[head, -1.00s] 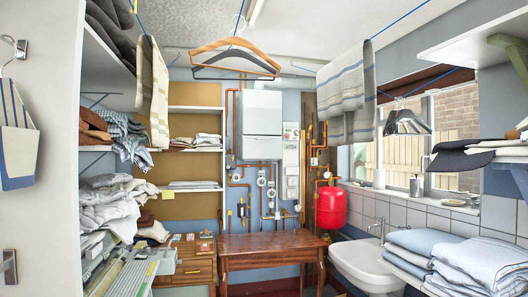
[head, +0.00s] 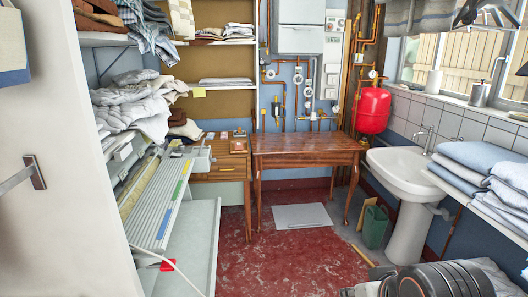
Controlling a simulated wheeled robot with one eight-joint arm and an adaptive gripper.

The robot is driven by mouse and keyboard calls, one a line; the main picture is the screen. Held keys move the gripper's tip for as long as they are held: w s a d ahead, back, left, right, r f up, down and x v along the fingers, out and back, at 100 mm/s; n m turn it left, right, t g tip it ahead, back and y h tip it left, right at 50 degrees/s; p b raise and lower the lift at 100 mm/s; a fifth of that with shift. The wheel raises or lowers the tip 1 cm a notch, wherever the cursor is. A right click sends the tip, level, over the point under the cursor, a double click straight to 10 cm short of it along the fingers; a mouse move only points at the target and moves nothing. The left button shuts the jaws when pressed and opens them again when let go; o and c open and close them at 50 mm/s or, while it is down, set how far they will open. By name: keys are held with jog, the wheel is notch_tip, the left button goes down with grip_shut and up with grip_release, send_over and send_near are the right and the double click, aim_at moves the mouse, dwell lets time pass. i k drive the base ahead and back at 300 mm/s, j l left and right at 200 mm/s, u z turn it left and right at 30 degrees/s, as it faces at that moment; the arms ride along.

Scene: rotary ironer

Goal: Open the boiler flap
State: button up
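The white boiler (head: 301,36) hangs on the back wall, above the wooden table, and its top is cut off by the upper picture edge. A thin horizontal seam crosses its front, with a plain lower panel (head: 300,40) below it. The panel looks flush with the front, so the flap appears closed; I see no handle on it at this size. Dark, rounded parts at the bottom right look like my own arm, well away from the boiler. I cannot make out my gripper's fingers.
A wooden table (head: 308,147) stands below the boiler and its pipes. The ironer (head: 160,205) lines the left, the sink (head: 404,170) and a red tank (head: 373,109) stand right. A green can (head: 375,227) is near the sink. The red floor (head: 285,250) between is mostly clear.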

aim_at(292, 38)
jog(key=i, duration=2.05)
